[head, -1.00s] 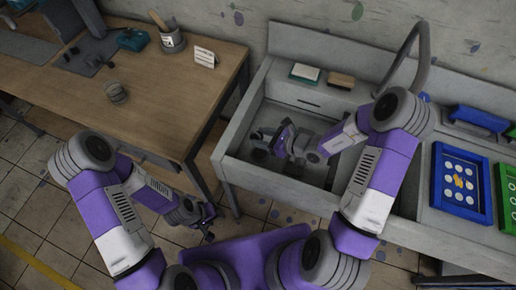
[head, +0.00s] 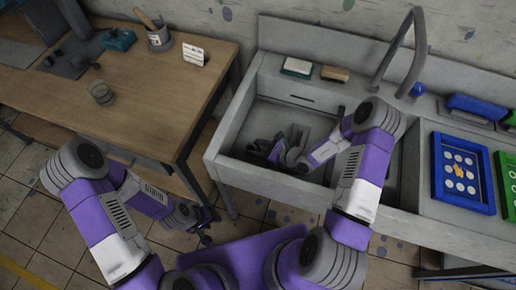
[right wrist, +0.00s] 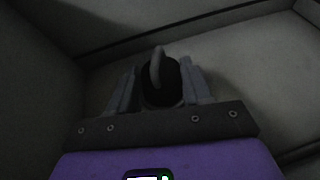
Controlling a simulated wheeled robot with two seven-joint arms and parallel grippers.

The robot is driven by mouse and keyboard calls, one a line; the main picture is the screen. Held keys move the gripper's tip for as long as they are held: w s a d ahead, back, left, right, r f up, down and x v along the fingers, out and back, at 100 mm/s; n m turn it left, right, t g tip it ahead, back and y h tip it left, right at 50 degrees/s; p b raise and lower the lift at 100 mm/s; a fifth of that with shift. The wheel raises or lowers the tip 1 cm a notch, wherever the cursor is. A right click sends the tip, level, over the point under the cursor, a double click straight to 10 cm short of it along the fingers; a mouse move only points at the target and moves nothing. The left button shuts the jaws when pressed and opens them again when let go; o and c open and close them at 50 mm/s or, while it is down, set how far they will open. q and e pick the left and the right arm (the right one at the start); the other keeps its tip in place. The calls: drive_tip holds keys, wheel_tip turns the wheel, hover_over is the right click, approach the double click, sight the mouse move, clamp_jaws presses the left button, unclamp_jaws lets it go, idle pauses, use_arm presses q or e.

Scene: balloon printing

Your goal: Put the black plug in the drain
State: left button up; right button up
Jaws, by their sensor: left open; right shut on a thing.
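The black plug (right wrist: 161,82), a dark round piece with a grey loop on top, sits between the fingers of my right gripper in the right wrist view. My right gripper (right wrist: 160,92) is shut on it. In the head view the right gripper (head: 262,152) is down inside the grey sink basin (head: 232,124), near its front left part, and the plug cannot be made out there. The drain is not visible in either view. My left gripper (head: 204,224) is open and empty, low in front of the gap between table and sink.
A curved faucet (head: 408,50) rises behind the basin. A sponge (head: 335,73) and a white-topped block (head: 297,67) lie on the back ledge. A blue tray (head: 462,172) stands on the right counter. The wooden table (head: 140,95) is at the left.

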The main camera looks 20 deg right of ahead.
drive_tip(key=shift+f+b, duration=0.5)
drive_tip(key=shift+f, duration=0.1)
drive_tip(key=o, duration=1)
drive_tip(key=shift+o, duration=0.2)
drive_tip(key=shift+r, duration=0.15)
drive_tip(key=shift+r+p, duration=0.25)
drive_tip(key=shift+p, duration=0.1)
drive_tip(key=shift+r+p, duration=0.4)
drive_tip(key=shift+r, duration=0.15)
drive_tip(key=p+v, duration=0.1)
drive_tip(key=v, duration=1)
drive_tip(key=shift+s+d+p, duration=0.3)
